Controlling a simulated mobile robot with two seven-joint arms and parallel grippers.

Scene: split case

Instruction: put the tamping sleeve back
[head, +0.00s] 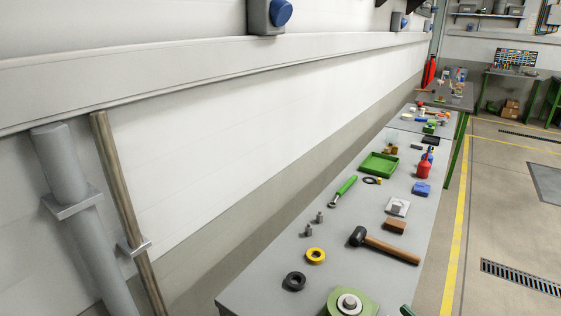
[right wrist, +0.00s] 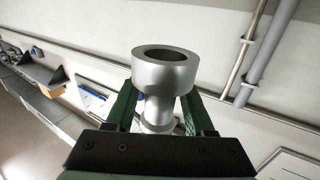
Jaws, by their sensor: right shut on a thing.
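The tamping sleeve is a silver metal tube with a wide, hollow round head and a narrower neck (right wrist: 165,82). It stands between the dark green fingers of my right gripper (right wrist: 164,112) in the right wrist view, and the gripper is shut on it. The sleeve's lower end is hidden behind the gripper's black body. In the head view a small dark green piece at the bottom edge may be part of my right gripper; the sleeve does not show there. My left gripper is in neither view.
A long grey bench (head: 258,282) runs along the wall. On it are a green housing with a round metal part (head: 349,302), a black ring (head: 294,281), a yellow ring (head: 316,256), a mallet (head: 388,247), a wooden block (head: 395,226) and a green tray (head: 379,164).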

